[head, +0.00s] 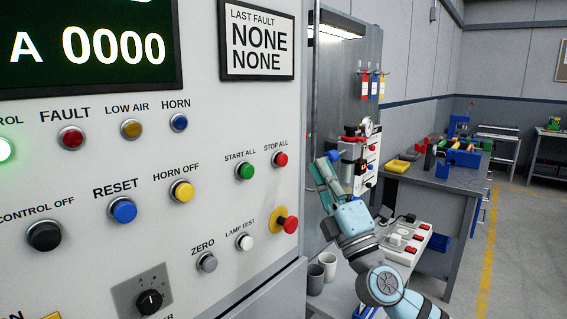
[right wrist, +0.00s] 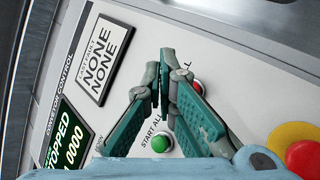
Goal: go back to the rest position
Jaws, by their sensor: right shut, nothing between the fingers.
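My right gripper (head: 326,165) is just right of the grey control panel (head: 150,215) in the head view, in front of the workshop behind. In the right wrist view its teal fingers (right wrist: 165,68) are shut and empty, pointing at the panel. The red STOP ALL button (head: 280,159) and green START ALL button (head: 244,171) are left of the gripper in the head view. In the wrist view the red button (right wrist: 196,87) is partly hidden by a finger, and the green button (right wrist: 160,143) lies below the fingertips. I cannot tell the gap to the panel. My left gripper is not in view.
A red emergency knob on a yellow base (head: 287,223) juts from the panel near my right arm. A white box with red switches (head: 408,240) and grey cups (head: 321,270) stand behind the arm. A workbench (head: 440,178) is farther right, with open floor (head: 520,240) beyond it.

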